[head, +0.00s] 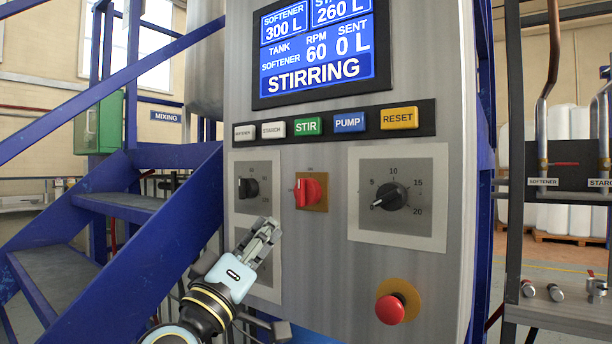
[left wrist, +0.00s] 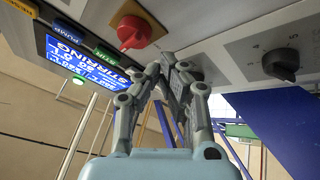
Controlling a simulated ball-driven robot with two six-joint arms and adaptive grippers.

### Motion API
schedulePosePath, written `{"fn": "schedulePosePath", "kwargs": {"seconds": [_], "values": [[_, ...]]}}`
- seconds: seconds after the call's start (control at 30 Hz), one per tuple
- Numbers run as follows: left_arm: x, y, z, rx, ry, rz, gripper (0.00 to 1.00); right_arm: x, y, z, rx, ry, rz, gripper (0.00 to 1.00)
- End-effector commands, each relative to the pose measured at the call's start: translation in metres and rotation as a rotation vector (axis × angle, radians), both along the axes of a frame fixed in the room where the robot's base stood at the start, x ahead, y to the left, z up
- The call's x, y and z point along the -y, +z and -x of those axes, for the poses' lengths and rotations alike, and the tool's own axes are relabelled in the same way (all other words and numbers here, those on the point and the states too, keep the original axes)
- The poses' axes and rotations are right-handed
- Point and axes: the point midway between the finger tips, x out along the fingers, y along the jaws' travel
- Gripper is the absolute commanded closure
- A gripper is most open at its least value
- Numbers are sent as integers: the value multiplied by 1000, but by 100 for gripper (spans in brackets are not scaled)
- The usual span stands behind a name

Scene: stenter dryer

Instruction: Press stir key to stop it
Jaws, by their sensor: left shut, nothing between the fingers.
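The green STIR key (head: 307,126) sits in the black key row between the white STARCH key (head: 273,130) and the blue PUMP key (head: 349,122). The blue display (head: 318,55) above reads STIRRING, tank softener, RPM 60, sent 0 L. My left gripper (head: 268,226) is shut and empty, below the red switch and well below the STIR key. In the left wrist view the shut fingers (left wrist: 170,62) stand near the panel, beside the red switch. The STIR key (left wrist: 103,52) also shows there at the upper left. My right gripper is not in view.
A red rotary switch (head: 311,190), a small black knob (head: 248,188) and a larger black dial (head: 390,196) sit below the keys. A yellow RESET key (head: 399,118) ends the row. A red mushroom button (head: 390,309) juts out at the lower right. Blue stairs (head: 150,240) stand left.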

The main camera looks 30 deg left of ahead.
Motion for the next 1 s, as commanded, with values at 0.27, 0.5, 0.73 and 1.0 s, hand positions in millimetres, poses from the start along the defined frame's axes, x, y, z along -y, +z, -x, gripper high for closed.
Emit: {"fn": "schedulePosePath", "kwargs": {"seconds": [0.27,0.5,0.73,1.0], "values": [[11,140,46,234,-86,142,100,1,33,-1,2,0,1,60],[13,168,61,289,-114,183,100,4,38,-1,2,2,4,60],[13,167,61,289,-114,183,100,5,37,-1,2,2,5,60],[13,166,49,290,-111,183,100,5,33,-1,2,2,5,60]]}}
